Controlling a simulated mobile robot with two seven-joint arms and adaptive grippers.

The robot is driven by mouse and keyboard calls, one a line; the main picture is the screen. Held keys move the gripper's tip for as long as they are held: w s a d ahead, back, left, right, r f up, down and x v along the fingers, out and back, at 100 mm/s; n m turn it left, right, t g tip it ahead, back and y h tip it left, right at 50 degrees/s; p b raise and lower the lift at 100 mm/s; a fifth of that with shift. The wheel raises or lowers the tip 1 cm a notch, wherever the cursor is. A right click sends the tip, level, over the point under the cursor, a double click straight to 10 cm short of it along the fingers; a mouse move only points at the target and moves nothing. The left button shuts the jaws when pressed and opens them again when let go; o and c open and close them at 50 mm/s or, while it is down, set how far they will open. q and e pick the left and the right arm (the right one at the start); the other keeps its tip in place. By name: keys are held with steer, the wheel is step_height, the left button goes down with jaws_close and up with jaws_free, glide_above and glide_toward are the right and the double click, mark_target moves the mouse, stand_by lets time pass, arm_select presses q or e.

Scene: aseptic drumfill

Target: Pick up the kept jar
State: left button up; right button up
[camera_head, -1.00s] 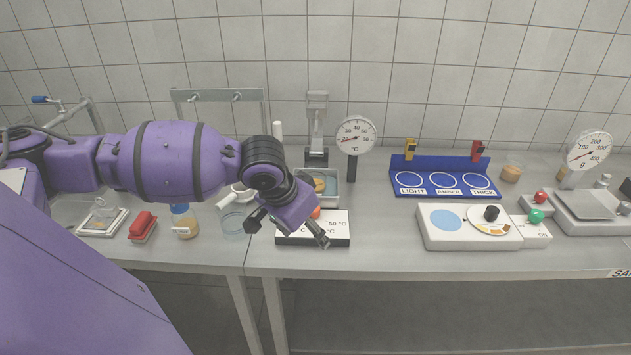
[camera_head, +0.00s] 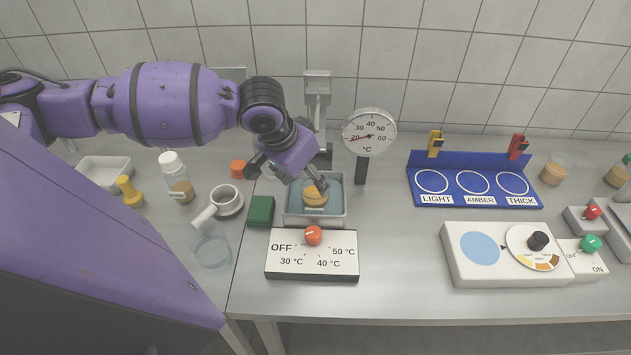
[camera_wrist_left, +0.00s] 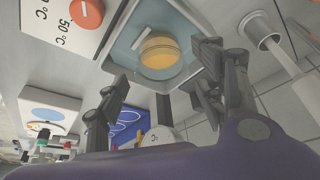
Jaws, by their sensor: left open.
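A small jar with amber contents (camera_head: 315,196) stands in a metal water bath (camera_head: 317,219) behind the heater control box. In the left wrist view the jar (camera_wrist_left: 159,50) shows as a round amber shape in the blue-grey bath. I cannot tell whether this is the kept jar. My left gripper (camera_head: 288,187) is above the bath's left and back side, its fingers spread and empty. In the left wrist view its two fingers (camera_wrist_left: 160,72) stand apart, with the jar beyond them, not clasped. My right gripper is in neither view.
The control box (camera_head: 312,262) with an orange knob is in front of the bath. A dial thermometer (camera_head: 369,134) stands at its right, a green block (camera_head: 261,211) at its left. Further right are a blue rack (camera_head: 474,184) and a white tester (camera_head: 505,254). Bare bench lies between.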

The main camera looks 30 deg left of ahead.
mark_target(316, 190)
arm_select(q)
steer(key=x, duration=0.3)
steer(key=shift+s+d, duration=0.1)
steer(key=shift+s, duration=0.05)
steer(key=x, duration=0.3)
steer(key=shift+w+f+b, duration=0.3)
steer(key=shift+w+b, duration=0.05)
steer(key=shift+w+f, duration=0.15)
steer(key=shift+f, duration=0.15)
steer(key=c, duration=1.1)
steer(key=shift+o, duration=0.2)
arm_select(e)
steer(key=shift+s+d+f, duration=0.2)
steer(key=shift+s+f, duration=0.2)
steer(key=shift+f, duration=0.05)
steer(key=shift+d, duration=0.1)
arm_select(q)
steer(key=shift+r, duration=0.15)
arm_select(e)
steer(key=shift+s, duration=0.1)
